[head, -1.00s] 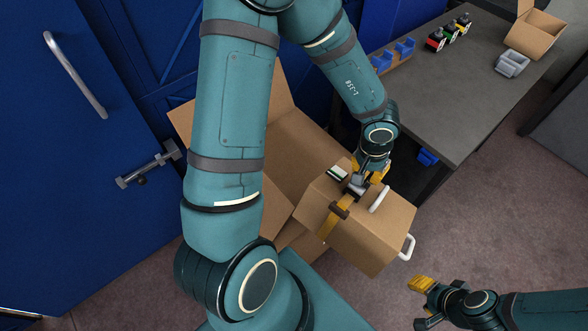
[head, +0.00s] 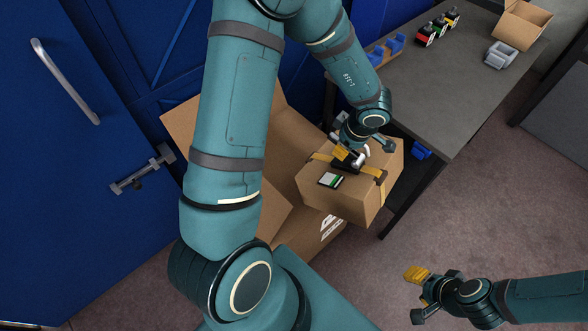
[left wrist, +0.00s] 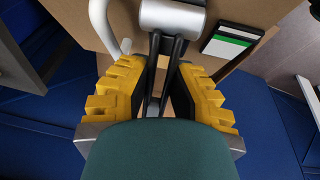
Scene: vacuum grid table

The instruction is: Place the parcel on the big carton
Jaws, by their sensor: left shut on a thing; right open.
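The parcel (head: 352,208) is a brown box with a yellow strap, a pale handle and a green, white and black label. My left gripper (head: 347,158) is shut on its top fitting. In the left wrist view, yellow-padded fingers (left wrist: 156,95) close around dark bars on the parcel (left wrist: 262,58). The big carton (head: 312,240) stands behind my left arm with brown flaps raised. The parcel overlaps its right side in the head view; whether they touch I cannot tell. My right gripper (head: 421,292) is open and empty at lower right.
A grey table (head: 430,100) stands to the right of the parcel, with a small open box (head: 523,24), a grey part (head: 500,55) and several coloured items (head: 438,27). A blue door (head: 60,180) with a handle is at left.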

